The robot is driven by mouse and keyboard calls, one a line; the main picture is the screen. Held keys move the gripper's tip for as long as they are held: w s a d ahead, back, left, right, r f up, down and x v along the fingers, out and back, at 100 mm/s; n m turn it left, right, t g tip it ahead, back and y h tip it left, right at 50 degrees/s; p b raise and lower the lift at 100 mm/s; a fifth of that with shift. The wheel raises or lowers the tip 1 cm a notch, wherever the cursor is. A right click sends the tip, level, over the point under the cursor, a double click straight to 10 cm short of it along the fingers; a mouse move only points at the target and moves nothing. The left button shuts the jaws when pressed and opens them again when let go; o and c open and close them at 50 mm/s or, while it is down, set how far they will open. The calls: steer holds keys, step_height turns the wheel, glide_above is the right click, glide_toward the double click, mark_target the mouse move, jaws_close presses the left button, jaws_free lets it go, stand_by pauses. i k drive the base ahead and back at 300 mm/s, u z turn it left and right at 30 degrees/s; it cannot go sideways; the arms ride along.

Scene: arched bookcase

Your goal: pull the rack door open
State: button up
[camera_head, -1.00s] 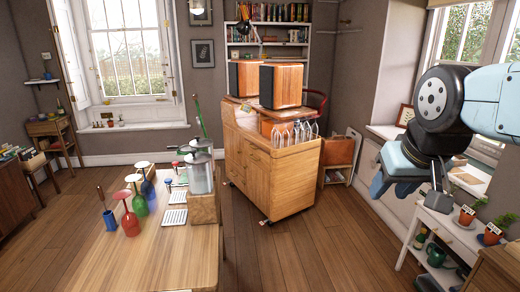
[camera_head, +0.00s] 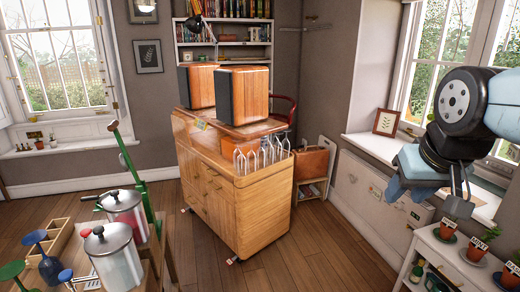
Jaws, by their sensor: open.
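A wooden cabinet (camera_head: 265,207) on castors stands in the middle of the room. Its long side has door or drawer fronts (camera_head: 207,197) that look shut. I cannot tell which part is the rack door. My gripper (camera_head: 458,203) hangs at the right, open and empty, well apart from the cabinet, over the area of the white shelf.
Two wood-sided boxes (camera_head: 242,96) stand on the cabinet. A table at the lower left bears metal pots (camera_head: 113,258) and glasses. A white shelf (camera_head: 450,262) with potted plants is at the lower right. Bare floor (camera_head: 320,250) lies between.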

mark_target(191, 170)
steer(key=u, duration=0.05)
steer(key=i, duration=1.1)
steer(key=u, duration=0.5)
steer(key=i, duration=1.05)
steer(key=u, duration=0.5)
steer(key=i, duration=0.75)
